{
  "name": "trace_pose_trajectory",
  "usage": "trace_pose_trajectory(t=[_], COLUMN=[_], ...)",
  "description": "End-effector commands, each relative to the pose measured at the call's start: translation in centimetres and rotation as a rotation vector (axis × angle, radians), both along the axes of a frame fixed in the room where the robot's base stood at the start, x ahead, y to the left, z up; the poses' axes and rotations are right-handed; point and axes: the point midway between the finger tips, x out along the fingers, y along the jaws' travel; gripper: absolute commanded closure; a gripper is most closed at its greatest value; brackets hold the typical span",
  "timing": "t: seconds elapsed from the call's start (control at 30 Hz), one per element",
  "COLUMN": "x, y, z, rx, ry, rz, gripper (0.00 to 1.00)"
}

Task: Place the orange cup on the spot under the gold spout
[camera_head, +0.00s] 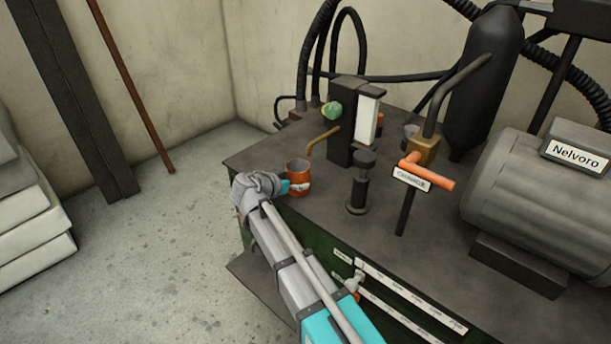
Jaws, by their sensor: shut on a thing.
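The orange cup (297,172) is at the left front part of the dark machine top, upright, with its open mouth up. My gripper (297,188) is shut on the orange cup from its front left side; my arm reaches up to it from the bottom of the view. I cannot tell whether the cup's base touches the surface. The gold spout (322,138) is a thin bent tube just behind and right of the cup, coming from the dark upright block. The cup appears close to the spout's tip. The spot under the spout is hidden or too small to make out.
A dark block with a green knob (332,111) and a white panel (367,116) stands behind the cup. A black plunger-like post (361,182) and an orange-handled valve (428,172) stand to the right. A grey motor (535,200) fills the far right. The machine top's left edge is close by.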

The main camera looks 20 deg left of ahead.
Motion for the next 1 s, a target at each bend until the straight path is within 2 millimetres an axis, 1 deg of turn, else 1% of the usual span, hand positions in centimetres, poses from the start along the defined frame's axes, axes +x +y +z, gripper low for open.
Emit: trace_pose_trajectory(t=[0.17,0.43,0.53,0.87,1.0], x=[1.1,4.3,4.1,4.1,4.0], y=[-0.4,-1.9,-1.9,-1.8,-1.8], z=[0.0,0.0,-0.7,-0.6,-0.9], rx=[-0.001,0.0,0.0,0.0,0.0], ry=[-0.001,0.0,0.0,0.0,0.0], rz=[-0.001,-0.001,0.001,0.0,0.0], gripper=[0.62,0.62,0.62,0.62,0.62])
